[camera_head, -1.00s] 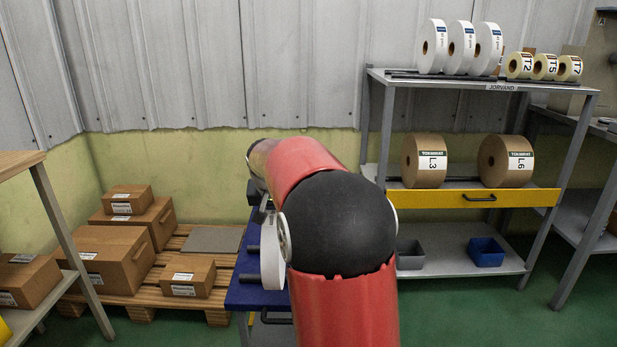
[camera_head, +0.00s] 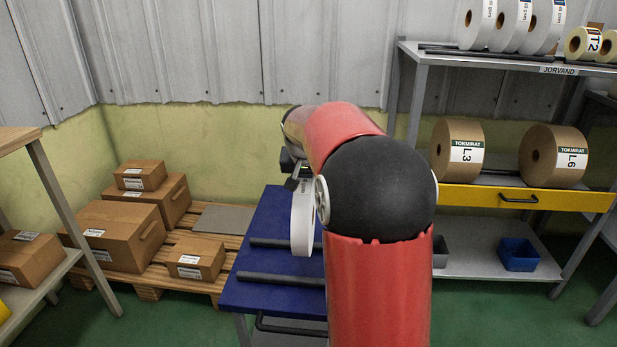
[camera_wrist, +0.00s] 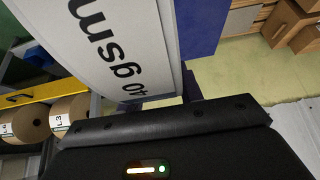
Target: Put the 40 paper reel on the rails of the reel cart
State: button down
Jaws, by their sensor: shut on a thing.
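My gripper (camera_head: 296,172) is shut on the white 40 paper reel (camera_head: 302,222), partly hidden behind my arm. In the wrist view the reel (camera_wrist: 125,45) shows its "40 gsm" print close in front of the gripper. The reel hangs upright at the blue-topped reel cart (camera_head: 262,215). Two dark rails (camera_head: 280,280) lie across the cart top, and the reel's lower edge is near the far rail. I cannot tell whether it touches the rails. My arm hides the cart's right part.
A shelf rack (camera_head: 470,60) at right holds white reels, small yellowish reels and brown reels L3 (camera_head: 457,150) and L6 (camera_head: 553,157). A blue bin (camera_head: 518,254) sits low on it. Boxes (camera_head: 115,235) stand on a pallet (camera_head: 150,280) at left. Green floor is clear in front.

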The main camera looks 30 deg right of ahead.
jog(key=shift+r, duration=0.25)
jog(key=shift+f, duration=0.1)
jog(key=shift+f+b, duration=2)
jog(key=shift+f, duration=0.35)
jog(key=shift+f+b, duration=1.05)
jog(key=shift+f, duration=0.3)
jog(key=c, duration=1.1)
grip_release()
jog(key=shift+o, duration=1.3)
jog(key=shift+s+f, duration=0.1)
